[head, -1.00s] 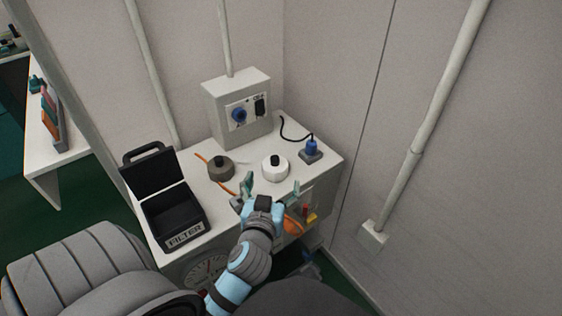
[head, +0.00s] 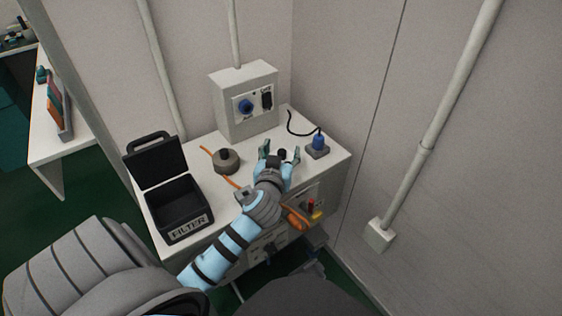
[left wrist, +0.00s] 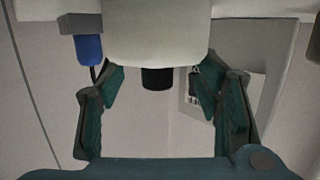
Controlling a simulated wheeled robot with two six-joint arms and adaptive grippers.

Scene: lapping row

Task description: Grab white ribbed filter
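The white filter (left wrist: 157,35) fills the upper middle of the left wrist view, with its black knob (left wrist: 157,78) toward the gripper. Its ribs are not clear in these frames. In the head view my left gripper and hand cover nearly all of it; the black knob (head: 282,154) shows between the fingers. My left gripper (head: 280,151) is open over the cabinet top, one finger to each side of the knob. In the left wrist view the open fingers (left wrist: 158,78) also flank the knob, with gaps. My right gripper is not in view.
A dark grey round part (head: 226,163) with a black knob stands left of my gripper. An open black case labelled FILTER (head: 180,231) is further left. A blue-topped block (head: 317,151) with a black cable stands close at the right. A grey control box (head: 243,128) stands behind.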

